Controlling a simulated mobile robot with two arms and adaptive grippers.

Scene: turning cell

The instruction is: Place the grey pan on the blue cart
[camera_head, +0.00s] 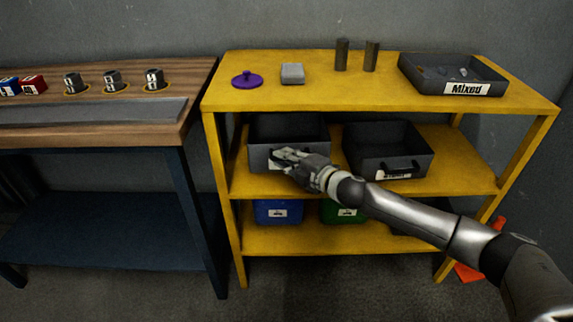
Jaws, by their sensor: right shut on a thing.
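Two dark grey pans stand on the middle shelf of a yellow rack. The left pan (265,127) has my right gripper (279,157) at its front wall, shut on it around the handle area, which the fingers partly hide. The right pan (405,152) stands beside it, with a front handle and a white label. A third, shallower grey tray (412,70) labelled "Mixed" sits on the top shelf. My left gripper is not in view. I see no blue cart that I can be sure of.
Blue (265,212) and green (330,208) bins stand below. A wooden-topped bench (190,92) is at left, and an orange cone (470,272) at right.

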